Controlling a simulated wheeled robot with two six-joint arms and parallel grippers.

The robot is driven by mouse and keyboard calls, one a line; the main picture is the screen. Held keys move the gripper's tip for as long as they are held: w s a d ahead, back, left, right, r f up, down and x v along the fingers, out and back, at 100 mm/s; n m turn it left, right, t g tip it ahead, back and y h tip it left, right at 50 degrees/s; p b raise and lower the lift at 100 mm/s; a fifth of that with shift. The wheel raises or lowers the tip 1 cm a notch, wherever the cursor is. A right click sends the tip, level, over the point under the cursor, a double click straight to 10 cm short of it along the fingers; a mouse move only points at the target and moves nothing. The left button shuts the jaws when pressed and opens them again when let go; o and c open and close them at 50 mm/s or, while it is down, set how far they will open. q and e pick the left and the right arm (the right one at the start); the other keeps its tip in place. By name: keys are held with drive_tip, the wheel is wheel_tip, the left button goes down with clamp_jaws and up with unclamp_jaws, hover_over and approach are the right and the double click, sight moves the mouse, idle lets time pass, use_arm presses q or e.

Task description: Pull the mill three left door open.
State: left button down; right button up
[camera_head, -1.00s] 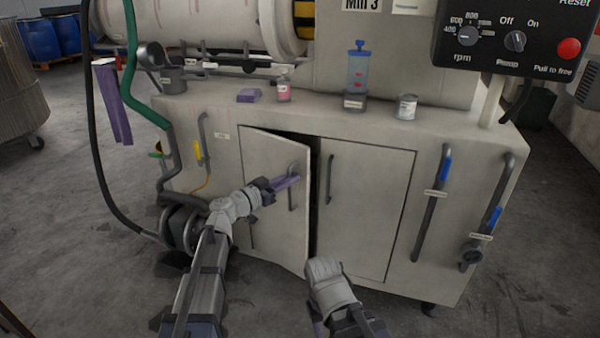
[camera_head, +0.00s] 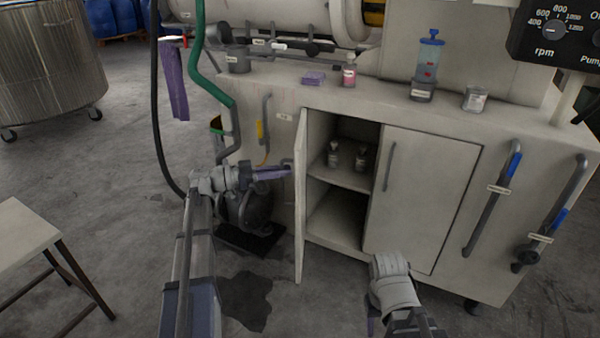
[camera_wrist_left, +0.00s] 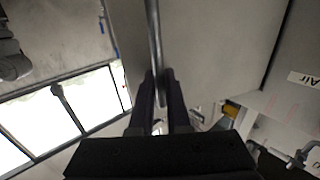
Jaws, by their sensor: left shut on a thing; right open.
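The left door (camera_head: 300,215) of mill 3's cabinet stands swung far out, seen nearly edge-on in the head view. The right door (camera_head: 420,200) is closed. My left gripper (camera_head: 272,173) is at the outer face of the left door, shut on its handle. In the left wrist view the bar handle (camera_wrist_left: 154,40) runs between the two dark fingers (camera_wrist_left: 160,95). The end of my right arm (camera_head: 393,285) is low in front of the right door, apart from it; its fingers are mostly hidden.
The open compartment shows a shelf (camera_head: 345,178) with two small bottles (camera_head: 333,155). A purple block (camera_head: 313,78), a pink-filled jar (camera_head: 349,76) and a can (camera_head: 475,99) stand on top.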

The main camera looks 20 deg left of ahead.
use_arm(q)
drive_tip(key=shift+w+a, duration=0.15)
drive_tip(key=shift+a, duration=1.05)
drive_tip(key=shift+w+a, duration=0.1)
drive_tip(key=shift+a, duration=1.1)
drive_tip(key=c, duration=0.9)
unclamp_jaws()
drive_tip(key=shift+d, duration=0.1)
drive_tip(key=v, duration=0.7)
drive_tip(key=shift+s+a, duration=0.2)
drive_tip(key=shift+a, duration=0.15)
